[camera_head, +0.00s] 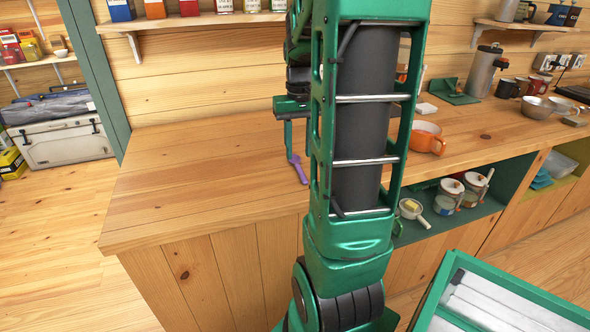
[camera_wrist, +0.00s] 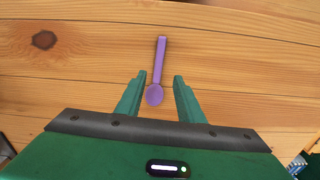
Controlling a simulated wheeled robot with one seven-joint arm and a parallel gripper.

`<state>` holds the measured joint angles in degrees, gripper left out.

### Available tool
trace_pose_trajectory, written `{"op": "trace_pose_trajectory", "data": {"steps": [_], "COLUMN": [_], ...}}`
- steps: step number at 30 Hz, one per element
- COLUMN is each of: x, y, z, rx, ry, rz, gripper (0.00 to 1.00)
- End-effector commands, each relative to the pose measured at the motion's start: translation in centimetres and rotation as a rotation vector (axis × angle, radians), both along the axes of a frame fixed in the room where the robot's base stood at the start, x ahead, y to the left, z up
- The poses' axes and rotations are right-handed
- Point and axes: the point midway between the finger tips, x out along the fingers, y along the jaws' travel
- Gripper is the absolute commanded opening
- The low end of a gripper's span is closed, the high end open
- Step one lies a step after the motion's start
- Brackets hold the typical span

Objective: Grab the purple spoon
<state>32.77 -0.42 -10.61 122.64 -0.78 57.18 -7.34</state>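The purple spoon (camera_head: 298,170) lies on the wooden counter (camera_head: 190,185), partly hidden behind my arm in the head view. In the wrist view the spoon (camera_wrist: 160,68) lies with its handle pointing away and its bowl near my gripper. My gripper (camera_wrist: 157,80) is open, with one green finger on each side of the spoon's bowl end. The fingers do not touch the spoon in the wrist view. In the head view my gripper (camera_head: 290,140) is over the counter by the spoon, mostly hidden by my arm. I cannot tell its exact height.
An orange mug (camera_head: 427,138) stands on the counter right of my arm. A grey flask (camera_head: 484,72), dark mugs and metal bowls (camera_head: 537,107) stand farther right. Jars sit on a shelf (camera_head: 430,228) below the counter. The counter left of the spoon is clear.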

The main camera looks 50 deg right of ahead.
Motion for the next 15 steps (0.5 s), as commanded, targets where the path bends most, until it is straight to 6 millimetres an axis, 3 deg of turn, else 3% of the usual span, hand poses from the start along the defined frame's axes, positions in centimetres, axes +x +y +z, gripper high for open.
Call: {"op": "trace_pose_trajectory", "data": {"steps": [9,15], "x": [-0.4,-0.3], "y": [-0.1,-0.1], "z": [-4.0,-5.1], "rx": [0.003,0.002], "ry": [0.003,0.001], "rz": [0.001,0.001], "gripper": [0.34,0.34]}}
